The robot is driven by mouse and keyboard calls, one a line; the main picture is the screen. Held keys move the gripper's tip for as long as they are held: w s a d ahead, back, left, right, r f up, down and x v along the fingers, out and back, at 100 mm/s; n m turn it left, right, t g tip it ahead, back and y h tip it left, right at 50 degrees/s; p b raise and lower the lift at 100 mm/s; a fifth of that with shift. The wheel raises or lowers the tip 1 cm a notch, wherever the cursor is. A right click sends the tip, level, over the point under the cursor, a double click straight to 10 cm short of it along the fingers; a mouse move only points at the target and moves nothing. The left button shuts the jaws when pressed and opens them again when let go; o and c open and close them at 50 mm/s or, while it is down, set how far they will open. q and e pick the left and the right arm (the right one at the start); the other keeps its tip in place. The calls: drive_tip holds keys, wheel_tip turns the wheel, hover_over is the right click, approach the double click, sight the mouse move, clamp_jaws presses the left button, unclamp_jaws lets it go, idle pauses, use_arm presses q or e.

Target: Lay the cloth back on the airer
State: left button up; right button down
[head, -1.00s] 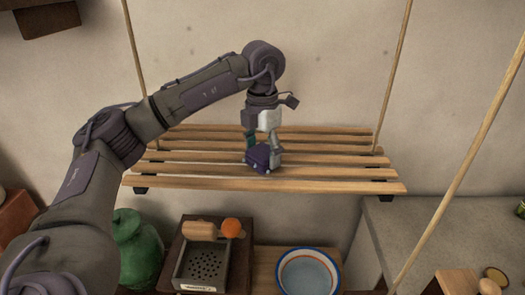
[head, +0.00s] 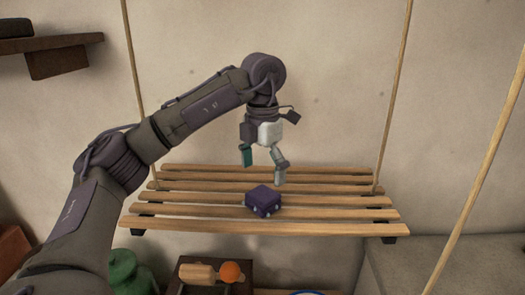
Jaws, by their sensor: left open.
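The cloth (head: 263,200) is a small dark purple folded block with a few pale spots. It lies on the slats near the middle of the airer. The airer (head: 190,211) is a hanging rack of several wooden slats, held by cords or poles at its sides. My left gripper (head: 263,172) is above the cloth, with its fingers spread and empty. A gap shows between the fingertips and the cloth. My right gripper is not in view.
Below the airer are a green jar (head: 128,272), a wooden-handled item with an orange end (head: 231,272), and the rim of a bowl (head: 306,292). A dark wooden shelf (head: 60,45) is at upper left. Bare slats lie on both sides of the cloth.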

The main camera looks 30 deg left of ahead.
sight(262, 193)
use_arm(q)
wheel_tip(262, 193, up, 6)
drive_tip(key=shift+f+p, duration=0.1)
drive_tip(key=shift+p, duration=0.4)
